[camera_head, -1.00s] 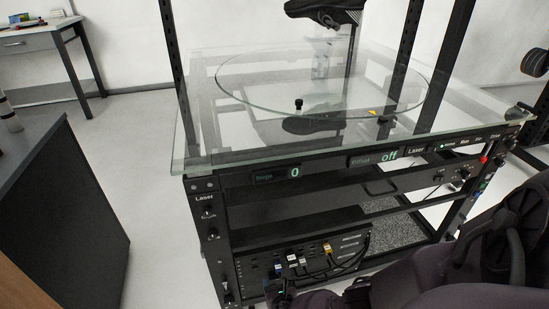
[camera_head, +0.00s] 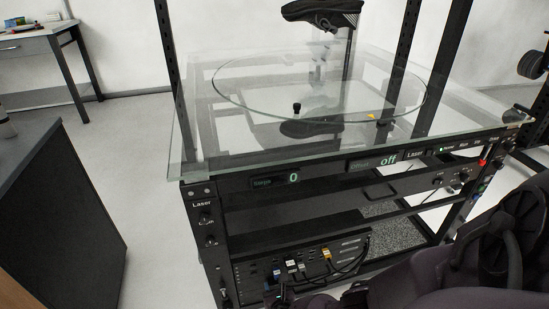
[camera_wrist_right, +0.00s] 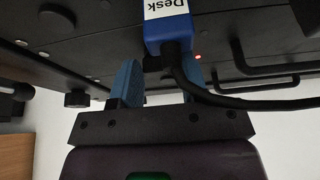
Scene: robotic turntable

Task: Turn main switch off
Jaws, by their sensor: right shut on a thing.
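The rack's lower black panel (camera_head: 245,270) carries several labelled plugs and cables. My right gripper (camera_head: 280,292) is at this panel, low in the head view and small there. In the right wrist view, its two blue fingers (camera_wrist_right: 158,82) stand apart, shut on a small dark part of the panel. A blue plug marked "Desk" (camera_wrist_right: 168,30) and its black cable hide much of that part, so I cannot tell whether it is the main switch. A small red light (camera_wrist_right: 198,57) glows beside the right finger. My left gripper is not in view.
A glass-topped turntable (camera_head: 235,82) sits above the rack, with a dark shoe (camera_head: 320,12) held over it. Displays read "0" (camera_head: 293,178) and "off" (camera_head: 388,160). Black handles (camera_wrist_right: 250,62) stick out near my right gripper. Open floor (camera_head: 150,180) lies left of the rack.

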